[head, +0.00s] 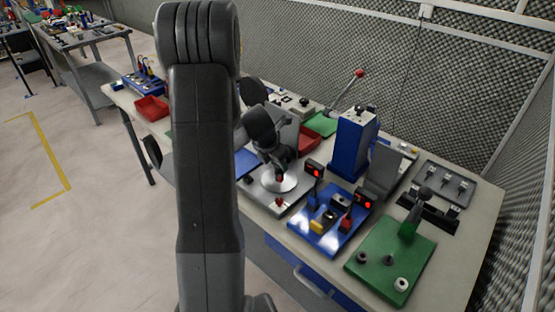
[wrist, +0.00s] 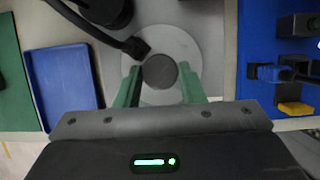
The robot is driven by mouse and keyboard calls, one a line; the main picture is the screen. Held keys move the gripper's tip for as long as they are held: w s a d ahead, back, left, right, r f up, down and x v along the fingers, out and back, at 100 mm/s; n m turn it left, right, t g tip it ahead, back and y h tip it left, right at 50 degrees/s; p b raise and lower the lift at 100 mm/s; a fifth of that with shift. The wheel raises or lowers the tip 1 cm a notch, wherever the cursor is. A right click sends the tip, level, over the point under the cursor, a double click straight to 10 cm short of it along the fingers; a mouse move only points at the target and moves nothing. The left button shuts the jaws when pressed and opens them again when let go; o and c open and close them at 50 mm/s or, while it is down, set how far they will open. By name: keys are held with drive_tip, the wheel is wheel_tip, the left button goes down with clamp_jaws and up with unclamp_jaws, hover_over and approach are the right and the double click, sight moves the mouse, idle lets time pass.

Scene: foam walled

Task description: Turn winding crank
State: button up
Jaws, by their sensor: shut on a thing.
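The winding crank shows in the wrist view as a dark round knob (wrist: 160,71) over a pale round disc (wrist: 176,36). In the head view the disc (head: 291,184) lies on a grey metal base plate (head: 262,194) on the bench. My gripper (wrist: 160,84) has its two green fingers on either side of the knob, shut on it. In the head view my gripper (head: 280,173) points down over the disc, and my wrist hides part of the crank. A black bent bar (wrist: 95,30) reaches in from upper left and ends beside the knob; I cannot tell whether they join.
Right of the crank stands a blue panel (head: 325,238) with levers and red displays, also in the wrist view (wrist: 254,100). A blue tray (wrist: 64,80) lies to the left. A green board (head: 375,272) and tall blue box (head: 352,150) stand farther right.

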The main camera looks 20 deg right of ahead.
drive_tip(key=shift+n+p, duration=0.3)
drive_tip(key=shift+n, duration=0.2)
idle(0.3)
drive_tip(key=o, duration=1)
drive_tip(key=shift+r, duration=0.15)
drive_tip(key=v, duration=1.3)
drive_tip(key=shift+s+a+r, duration=0.15)
drive_tip(key=shift+s+r, duration=0.05)
drive_tip(key=shift+s, duration=0.1)
drive_tip(key=x, duration=1.4)
drive_tip(key=shift+w+r, duration=0.1)
drive_tip(key=shift+w, duration=0.05)
